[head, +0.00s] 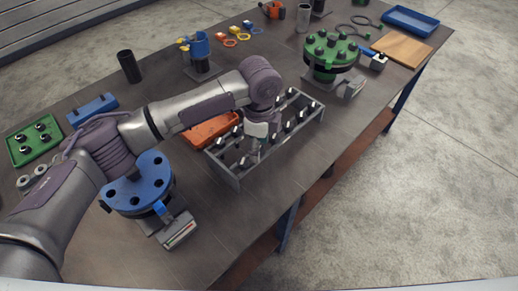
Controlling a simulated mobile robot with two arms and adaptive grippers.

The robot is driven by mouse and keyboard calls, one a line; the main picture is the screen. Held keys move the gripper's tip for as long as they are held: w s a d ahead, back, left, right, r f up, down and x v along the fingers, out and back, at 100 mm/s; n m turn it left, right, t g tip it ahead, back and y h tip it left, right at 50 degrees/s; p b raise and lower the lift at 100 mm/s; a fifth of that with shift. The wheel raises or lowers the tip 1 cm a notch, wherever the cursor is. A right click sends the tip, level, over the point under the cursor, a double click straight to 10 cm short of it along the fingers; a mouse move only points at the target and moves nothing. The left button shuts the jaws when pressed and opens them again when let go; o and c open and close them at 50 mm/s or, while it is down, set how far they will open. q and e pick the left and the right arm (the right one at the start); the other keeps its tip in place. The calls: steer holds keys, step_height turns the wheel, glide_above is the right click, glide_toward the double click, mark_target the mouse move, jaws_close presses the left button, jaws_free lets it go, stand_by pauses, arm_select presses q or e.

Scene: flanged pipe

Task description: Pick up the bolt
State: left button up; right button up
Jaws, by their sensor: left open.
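A long grey rack (231,177) stands on the table with several dark-headed bolts (288,127) in it. My left arm comes in from the left and bends down over the rack. My left gripper (248,157) points down into the left half of the rack, close to the bolts there. It is open. The arm and gripper hide part of the rack, and I cannot tell whether the fingers touch a bolt. My right gripper is out of view.
A blue flange (139,191) stands at the front left and a green flange (331,54) at the back right. An orange tray (211,130) lies just behind the rack. A black cup (129,66) stands further back.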

arm_select(q)
jaws_close()
stand_by(0.3)
steer(key=shift+r, duration=0.15)
